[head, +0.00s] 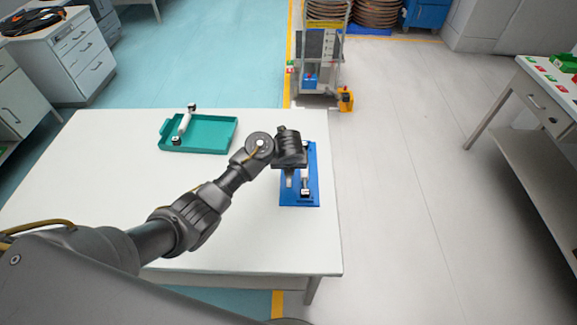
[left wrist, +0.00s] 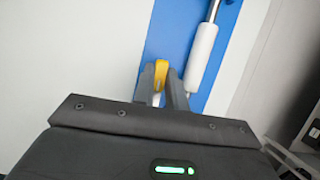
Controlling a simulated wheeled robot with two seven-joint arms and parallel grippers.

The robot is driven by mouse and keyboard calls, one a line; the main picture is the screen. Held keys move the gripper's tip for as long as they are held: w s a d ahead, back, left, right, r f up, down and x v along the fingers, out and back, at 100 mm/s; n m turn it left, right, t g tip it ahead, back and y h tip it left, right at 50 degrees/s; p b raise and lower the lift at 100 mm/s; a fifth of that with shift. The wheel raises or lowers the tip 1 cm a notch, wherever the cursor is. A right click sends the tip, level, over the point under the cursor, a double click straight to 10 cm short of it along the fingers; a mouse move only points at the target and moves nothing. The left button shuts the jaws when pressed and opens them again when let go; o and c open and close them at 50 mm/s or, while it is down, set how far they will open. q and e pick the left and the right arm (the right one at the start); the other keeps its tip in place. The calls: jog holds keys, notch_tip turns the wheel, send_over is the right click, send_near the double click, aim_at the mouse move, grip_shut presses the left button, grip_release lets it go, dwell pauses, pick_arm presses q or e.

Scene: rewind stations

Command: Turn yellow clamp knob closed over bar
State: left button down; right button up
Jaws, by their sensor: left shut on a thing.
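The yellow clamp knob (left wrist: 161,68) shows in the left wrist view between the two grey fingers of my left gripper (left wrist: 163,84), which is shut on it. The knob sits over a blue base plate (left wrist: 178,32). Beside it on the right runs a white roller (left wrist: 201,58) on a metal bar (left wrist: 214,10). In the head view my left gripper (head: 290,178) points down over the blue base plate (head: 313,198) at the table's right side. There the knob is hidden under the gripper. I cannot tell whether the clamp lies over the bar. My right gripper is not in view.
A teal tray (head: 208,151) stands on the white table (head: 90,190), with a white roller (head: 184,124) with black ends in it. The table's right edge is close to the blue plate. A cart (head: 318,50) stands beyond the table. Much of the tabletop is clear.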

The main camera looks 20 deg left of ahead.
pick_arm(q)
jog(key=shift+r+n+y+p, duration=0.15)
jog(key=shift+n+y+p, duration=0.15)
jog(key=shift+n+p, duration=0.55)
jog(key=n+g+y+p, duration=0.1)
jog(key=n, duration=0.2)
jog(key=shift+d, duration=0.1)
jog(key=n+p, duration=0.1)
jog(key=n, duration=0.1)
jog(key=shift+w+d+n+g+y, duration=0.1)
jog(key=shift+n+g+y, duration=0.25)
jog(key=shift+g+y, duration=0.05)
jog(key=shift+n+g, duration=0.3)
jog(key=shift+n, duration=0.6)
jog(key=n, duration=0.1)
jog(key=n+g, duration=0.1)
jog(key=n, duration=0.1)
jog(key=shift+w+f+n+y, duration=0.2)
jog(key=shift+n+y, duration=0.1)
jog(key=shift+y, duration=0.1)
jog(key=shift+n+g+b, duration=0.95)
jog(key=shift+n+g, duration=0.05)
jog(key=shift+n, duration=1.3)
